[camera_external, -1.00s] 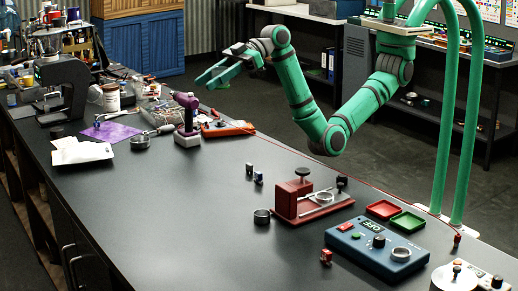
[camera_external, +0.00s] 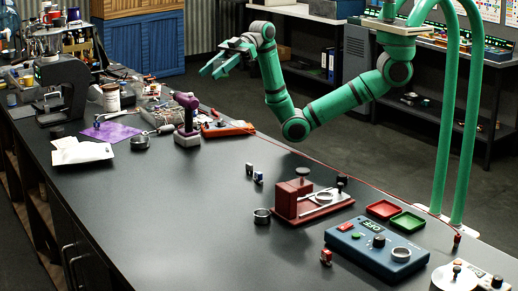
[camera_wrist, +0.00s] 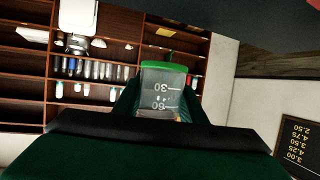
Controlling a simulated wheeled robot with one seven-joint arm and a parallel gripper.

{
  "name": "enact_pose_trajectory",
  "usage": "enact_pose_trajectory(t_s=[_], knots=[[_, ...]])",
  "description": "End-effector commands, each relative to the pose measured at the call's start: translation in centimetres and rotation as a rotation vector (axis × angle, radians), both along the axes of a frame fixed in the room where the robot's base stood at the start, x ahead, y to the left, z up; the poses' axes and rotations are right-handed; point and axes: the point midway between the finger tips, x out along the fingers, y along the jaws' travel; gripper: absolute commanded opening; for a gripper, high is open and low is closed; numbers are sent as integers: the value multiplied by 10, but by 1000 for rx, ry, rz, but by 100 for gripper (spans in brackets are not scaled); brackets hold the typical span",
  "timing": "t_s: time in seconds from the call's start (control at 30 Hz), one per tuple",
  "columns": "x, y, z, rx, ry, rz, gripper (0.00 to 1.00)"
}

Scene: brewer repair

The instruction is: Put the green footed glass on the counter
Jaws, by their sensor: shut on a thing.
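My gripper (camera_external: 218,69) is raised in the air beyond the far edge of the black counter (camera_external: 190,205). In the wrist view my gripper (camera_wrist: 162,104) is shut on a clear glass with a green end and measuring marks 30 and 60, the green footed glass (camera_wrist: 163,82). In the external view the glass cannot be told apart from my green fingers.
A purple tool (camera_external: 186,113) and an orange device (camera_external: 226,129) are near the counter's far edge. A red stand (camera_external: 291,198), a blue control box (camera_external: 377,248) and small trays (camera_external: 384,209) occupy the right. The counter's middle is mostly clear.

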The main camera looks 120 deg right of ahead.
Motion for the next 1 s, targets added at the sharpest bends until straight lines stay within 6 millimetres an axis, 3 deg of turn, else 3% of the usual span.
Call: enact_pose_trajectory(t_s=[0.03, 0.33, 0.8, 1.0], knots=[[-10, -11, -7, 0, 1, 3, 14], [-64, -39, -39, 1, 1, 68, 14], [-156, -65, -91, 1, 0, 167, 14], [-155, -62, -146, 7, 2, 174, 14]])
